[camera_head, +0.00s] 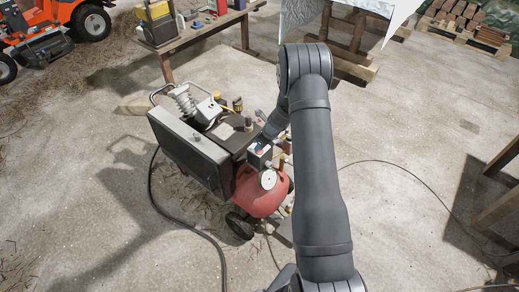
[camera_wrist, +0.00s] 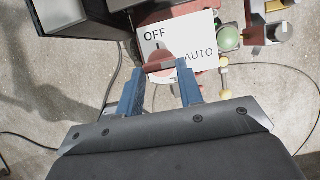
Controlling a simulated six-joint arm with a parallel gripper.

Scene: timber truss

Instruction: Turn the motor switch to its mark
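The motor switch is a red knob (camera_wrist: 160,72) with a bar-shaped grip on a white plate (camera_wrist: 205,32) marked OFF at the upper left and AUTO at the right. Its bar lies nearly level across the picture, tilted slightly up at the right. The two blue fingers of my gripper (camera_wrist: 161,68) are at either end of the bar, with the bar between them. I cannot tell whether they press on it. In the head view the switch box (camera_head: 259,156) is on the compressor, and my gripper (camera_head: 270,133) is at it, partly hidden by my arm.
The compressor has a red tank (camera_head: 258,194), a gauge (camera_head: 268,179), a dark guard panel (camera_head: 185,155) and wheels. Green and yellow fittings (camera_wrist: 229,38) stand close right of the plate. A black hose (camera_head: 160,200) runs over the floor. A workbench (camera_head: 205,28) stands behind.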

